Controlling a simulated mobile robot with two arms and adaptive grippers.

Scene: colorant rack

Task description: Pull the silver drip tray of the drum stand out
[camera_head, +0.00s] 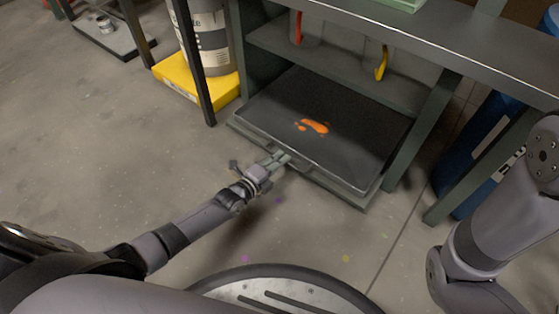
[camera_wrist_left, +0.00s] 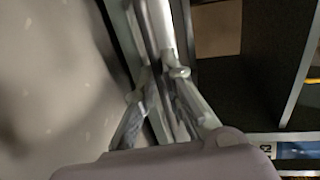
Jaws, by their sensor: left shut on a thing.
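The drip tray (camera_head: 348,150) is a wide, flat, dark grey tray with a lighter rim, low in the green drum stand (camera_head: 345,57). An orange spill (camera_head: 316,126) lies near its middle. My left gripper (camera_head: 284,158) is at the middle of the tray's front edge, shut on its front handle or rim. In the left wrist view the fingers (camera_wrist_left: 166,78) close around a silver bar (camera_wrist_left: 157,25) of the tray; the exact contact is blurred. My right arm shows at the right edge of the head view, but its gripper is out of the picture.
A grey drum stands on a yellow pallet (camera_head: 228,92) left of the stand. A blue drum (camera_head: 486,140) is to the right, behind a green stand leg (camera_head: 460,190). The floor in front is clear.

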